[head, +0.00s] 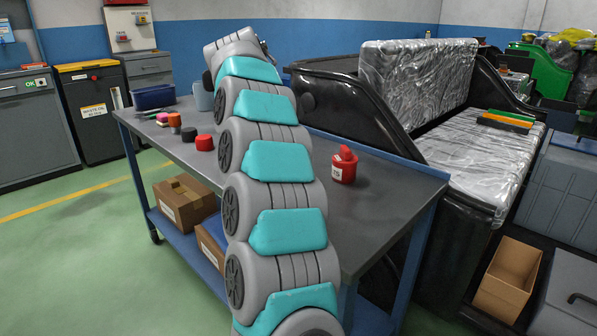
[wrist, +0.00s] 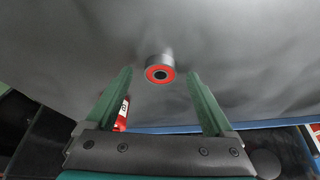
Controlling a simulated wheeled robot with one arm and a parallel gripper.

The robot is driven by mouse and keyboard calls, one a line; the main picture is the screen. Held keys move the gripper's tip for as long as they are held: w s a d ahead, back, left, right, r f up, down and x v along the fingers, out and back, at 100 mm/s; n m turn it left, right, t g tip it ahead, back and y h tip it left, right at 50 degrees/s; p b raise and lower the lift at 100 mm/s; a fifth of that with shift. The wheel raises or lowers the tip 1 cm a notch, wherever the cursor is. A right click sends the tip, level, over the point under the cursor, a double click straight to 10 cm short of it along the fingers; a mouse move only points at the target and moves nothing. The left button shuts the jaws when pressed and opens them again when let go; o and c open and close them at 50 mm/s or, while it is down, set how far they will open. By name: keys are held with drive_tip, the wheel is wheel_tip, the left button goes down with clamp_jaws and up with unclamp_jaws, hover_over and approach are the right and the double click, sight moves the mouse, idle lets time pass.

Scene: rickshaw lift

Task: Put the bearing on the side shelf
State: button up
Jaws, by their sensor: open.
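The bearing (wrist: 160,74), a short cylinder with an orange-red ring face and dark centre, stands out from the grey bench top in the wrist view. My gripper (wrist: 160,77) is open, its two green fingers left and right of the bearing with clear gaps; I see no contact. In the head view my arm rises over the bench (head: 375,215); its far end hides the fingers, and I cannot make out the bearing there. No surface is clearly marked as the side shelf; the bench has a blue lower shelf (head: 175,232).
A red labelled container (head: 344,165) stands on the bench right of my arm. Red and black round pieces (head: 204,142), small coloured pieces and a blue bin (head: 153,97) are left. Cardboard boxes (head: 185,202) sit below. A black vehicle with plastic-wrapped seats (head: 470,150) stands close at right.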

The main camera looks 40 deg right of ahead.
drive_tip(key=shift+d+f, duration=0.1)
drive_tip(key=shift+f, duration=0.2)
clamp_jaws()
idle(0.5)
